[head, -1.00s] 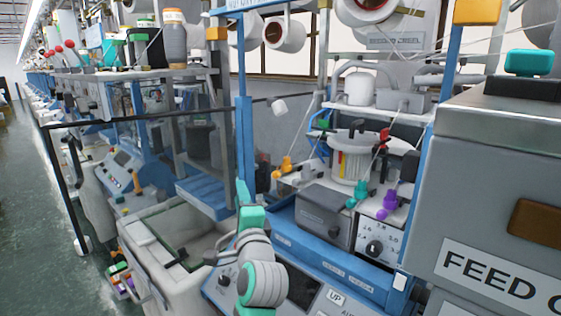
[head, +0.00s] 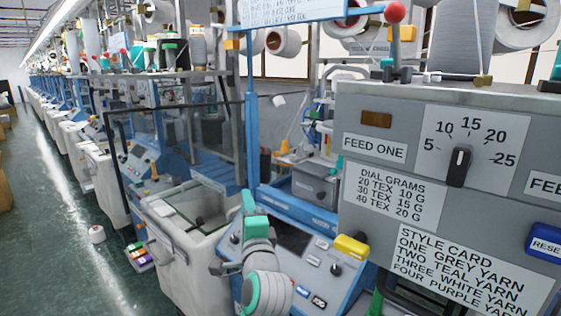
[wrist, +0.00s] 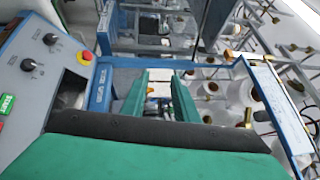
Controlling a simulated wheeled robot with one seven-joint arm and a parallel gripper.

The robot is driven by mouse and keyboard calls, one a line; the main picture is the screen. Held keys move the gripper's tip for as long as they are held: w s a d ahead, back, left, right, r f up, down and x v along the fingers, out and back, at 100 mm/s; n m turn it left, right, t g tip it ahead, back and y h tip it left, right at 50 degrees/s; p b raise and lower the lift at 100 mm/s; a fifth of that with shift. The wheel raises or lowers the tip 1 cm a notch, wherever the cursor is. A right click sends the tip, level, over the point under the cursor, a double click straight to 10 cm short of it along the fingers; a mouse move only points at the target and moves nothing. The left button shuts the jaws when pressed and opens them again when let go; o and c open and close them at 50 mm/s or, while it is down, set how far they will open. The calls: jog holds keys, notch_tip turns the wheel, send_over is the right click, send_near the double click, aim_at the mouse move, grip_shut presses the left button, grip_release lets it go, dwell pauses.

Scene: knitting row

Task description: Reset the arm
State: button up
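My arm shows at the bottom middle of the head view, in grey and teal links, bent upward. My gripper (head: 249,203) is at its upper end, in front of the blue machine's sloped control panel (head: 290,258). In the wrist view my gripper (wrist: 160,80) shows two green fingers with a clear gap between them. Nothing is held between them. Machine parts show beyond the gap, well away from the fingertips. In the head view I cannot tell whether the fingers touch anything.
A grey feed box (head: 400,135) with a dial and a style card stands close on the right. A pale open bin (head: 185,225) is left of my arm. The aisle (head: 60,190) at left is otherwise clear.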

jog(key=s+d+f+n+g+h, duration=0.15)
jog(key=s+d+f+n, duration=0.35)
jog(key=f, duration=0.9)
jog(key=s+d+f+n+t+h, duration=0.15)
jog(key=s+d+f, duration=0.4)
jog(key=f, duration=0.75)
jog(key=s+f+n+g+h, duration=0.1)
jog(key=s+f+n, duration=0.1)
jog(key=s+f, duration=0.45)
jog(key=s+f+n+g, duration=0.1)
jog(key=s+f+n, duration=0.25)
jog(key=s, duration=0.65)
jog(key=s+a+f+n+g, duration=0.1)
jog(key=s+n, duration=0.3)
jog(key=s, duration=2.2)
jog(key=shift+a+f+g+h, duration=0.3)
jog(key=shift+a+f+h, duration=0.1)
jog(key=shift+a+f, duration=0.25)
